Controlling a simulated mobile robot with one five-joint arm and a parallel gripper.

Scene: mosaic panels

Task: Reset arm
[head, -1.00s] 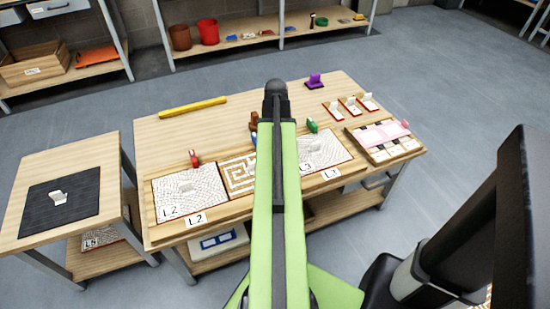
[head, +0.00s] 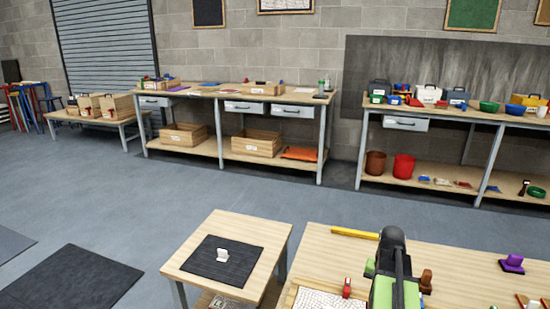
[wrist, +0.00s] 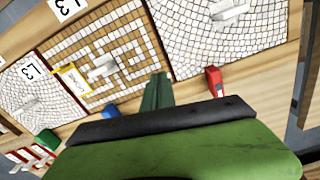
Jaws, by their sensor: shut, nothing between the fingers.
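My gripper (wrist: 158,82) shows in the wrist view as two green fingers close together, shut and empty. It is over the work table, near the lower edge of a brown-and-white maze panel (wrist: 85,62). A white mosaic panel (wrist: 212,48) is to its right and another white panel (wrist: 32,88) to its left. Each panel has a pale handle. A red-handled tool (wrist: 215,82) stands on the wood right of the fingers. In the head view my green arm (head: 396,285) reaches over the table; the gripper itself is hidden there.
In the head view, the work table (head: 330,257) also bears a yellow bar (head: 355,233) and a purple piece (head: 511,264). A side table (head: 270,238) with a black mat (head: 245,265) stands left. Loaded benches line the back wall. The grey floor between is clear.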

